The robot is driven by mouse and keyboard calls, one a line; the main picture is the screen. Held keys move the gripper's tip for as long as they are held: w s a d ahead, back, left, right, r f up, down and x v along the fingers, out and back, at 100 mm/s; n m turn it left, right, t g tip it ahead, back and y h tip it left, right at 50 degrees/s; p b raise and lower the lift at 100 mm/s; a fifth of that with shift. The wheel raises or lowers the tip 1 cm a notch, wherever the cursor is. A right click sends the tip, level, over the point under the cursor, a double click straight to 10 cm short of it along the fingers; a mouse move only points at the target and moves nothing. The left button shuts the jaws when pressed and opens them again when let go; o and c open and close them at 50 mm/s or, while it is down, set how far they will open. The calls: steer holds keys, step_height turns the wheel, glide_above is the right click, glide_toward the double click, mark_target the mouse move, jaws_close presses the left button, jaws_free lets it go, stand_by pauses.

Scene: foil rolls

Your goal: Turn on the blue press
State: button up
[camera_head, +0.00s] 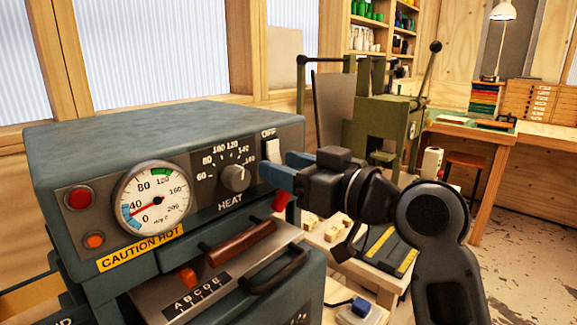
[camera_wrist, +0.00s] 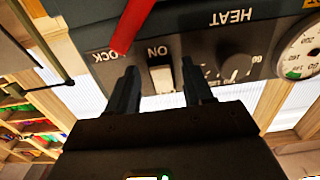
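The blue press (camera_head: 150,140) stands at the left in the head view, with a dark control panel on its front. A white rocker switch (camera_head: 273,152) sits at the panel's right end under the word OFF. In the wrist view, which is turned over, the switch (camera_wrist: 161,78) shows beside the word ON. My gripper (camera_head: 281,170) is open and empty at the panel, with one fingertip on each side of the switch in the wrist view (camera_wrist: 158,74). I cannot tell whether a finger touches the panel. My gripper hides the area below the switch in the head view.
A red lever (camera_wrist: 132,22) by the word LOCK is close to my gripper. The heat knob (camera_head: 236,178), round gauge (camera_head: 153,197), red lamp (camera_head: 79,197) and orange lamp (camera_head: 95,241) are left of it. A green machine (camera_head: 385,125) stands behind. Open floor lies right.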

jaws_close()
steer(key=shift+f+b, duration=0.2)
steer(key=shift+b, duration=0.4)
steer(key=t+y+b, duration=0.1)
steer(key=b, duration=0.2)
steer(key=shift+a+f+b, duration=0.1)
steer(key=shift+f+b, duration=0.1)
steer(key=shift+b, duration=0.2)
steer(key=shift+r, duration=0.2)
